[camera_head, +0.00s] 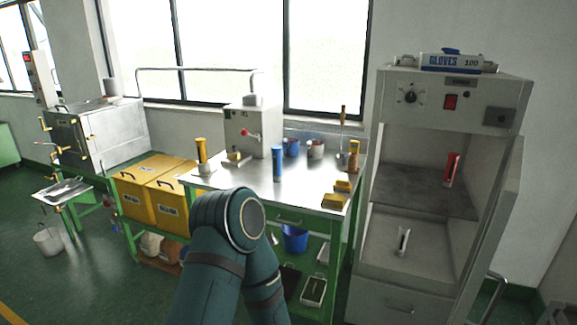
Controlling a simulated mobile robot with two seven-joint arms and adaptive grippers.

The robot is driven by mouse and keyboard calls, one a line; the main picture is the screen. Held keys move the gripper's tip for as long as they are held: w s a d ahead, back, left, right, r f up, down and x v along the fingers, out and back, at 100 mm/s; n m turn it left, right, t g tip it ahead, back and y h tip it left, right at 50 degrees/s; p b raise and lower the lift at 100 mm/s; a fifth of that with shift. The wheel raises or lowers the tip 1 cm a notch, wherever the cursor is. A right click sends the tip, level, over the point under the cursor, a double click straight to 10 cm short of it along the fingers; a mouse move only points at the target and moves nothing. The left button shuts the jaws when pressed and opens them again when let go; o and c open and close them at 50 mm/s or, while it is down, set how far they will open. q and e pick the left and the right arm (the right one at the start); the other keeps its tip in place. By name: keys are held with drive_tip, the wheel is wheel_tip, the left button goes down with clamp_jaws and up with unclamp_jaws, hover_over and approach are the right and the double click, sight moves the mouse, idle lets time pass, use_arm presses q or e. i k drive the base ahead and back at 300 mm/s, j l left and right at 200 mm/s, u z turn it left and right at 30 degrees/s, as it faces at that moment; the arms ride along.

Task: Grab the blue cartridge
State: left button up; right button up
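The blue cartridge (277,163) stands upright on the steel-topped workbench (255,193), near its middle. My own teal arm rises from the bottom of the view, and its rounded joint is just in front of the bench, to the lower left of the cartridge. Nothing touches the cartridge in this view. Neither of my grippers shows.
A yellow cartridge (201,152) stands at the bench's left. A grey machine (250,132) is behind, with blue (291,147) and white (316,149) cups beside it. Yellow blocks (335,201) lie at the right. An open cabinet (405,311) holds red (452,170) and white (403,241) cartridges.

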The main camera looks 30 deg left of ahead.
sight(276, 156)
drive_tip(key=i+j+u, duration=0.4)
drive_tip(key=i+j, duration=0.25)
drive_tip(key=i, duration=0.1)
